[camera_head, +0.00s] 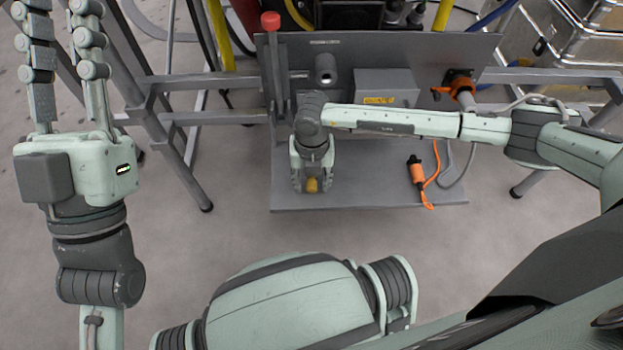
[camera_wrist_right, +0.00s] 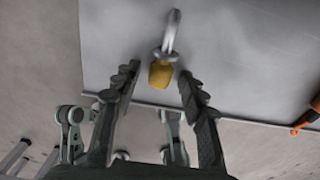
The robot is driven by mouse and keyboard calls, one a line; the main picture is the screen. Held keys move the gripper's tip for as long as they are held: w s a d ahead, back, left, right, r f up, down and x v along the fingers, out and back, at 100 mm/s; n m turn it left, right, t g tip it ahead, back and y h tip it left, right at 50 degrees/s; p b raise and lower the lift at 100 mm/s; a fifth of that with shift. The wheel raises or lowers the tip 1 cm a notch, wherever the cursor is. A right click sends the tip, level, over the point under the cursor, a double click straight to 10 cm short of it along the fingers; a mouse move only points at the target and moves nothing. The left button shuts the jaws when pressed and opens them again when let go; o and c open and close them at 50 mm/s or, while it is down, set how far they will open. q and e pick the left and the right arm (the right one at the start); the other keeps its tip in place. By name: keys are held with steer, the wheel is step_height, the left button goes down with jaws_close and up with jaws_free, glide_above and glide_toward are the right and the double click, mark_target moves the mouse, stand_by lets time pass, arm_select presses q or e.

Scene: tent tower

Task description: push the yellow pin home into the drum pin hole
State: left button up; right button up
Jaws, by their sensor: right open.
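The yellow pin (camera_head: 312,185) shows as a small yellow block low on the grey platform, in line with my right gripper. In the right wrist view, the yellow piece (camera_wrist_right: 161,74) is joined to a bent grey metal loop above it. My right gripper (camera_head: 311,188) is open, pointing down at the platform. In the right wrist view its fingers (camera_wrist_right: 160,82) stand apart on either side of the yellow piece, with gaps at both sides. My left gripper (camera_head: 58,8) is open and empty at the upper left. I cannot make out the drum pin hole.
A grey panel (camera_head: 440,52) stands behind the platform (camera_head: 370,194), with a grey cylinder (camera_head: 325,70), a grey box (camera_head: 385,86) and a red-topped lever (camera_head: 270,22). An orange-handled piece (camera_head: 417,172) with a cord lies to the right. Metal rails (camera_head: 190,80) flank the panel.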

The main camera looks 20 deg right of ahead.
mark_target(312, 184)
jaws_close()
steer(key=shift+r, duration=0.1)
steer(key=shift+r+p, duration=1.95)
steer(key=shift+r, duration=0.25)
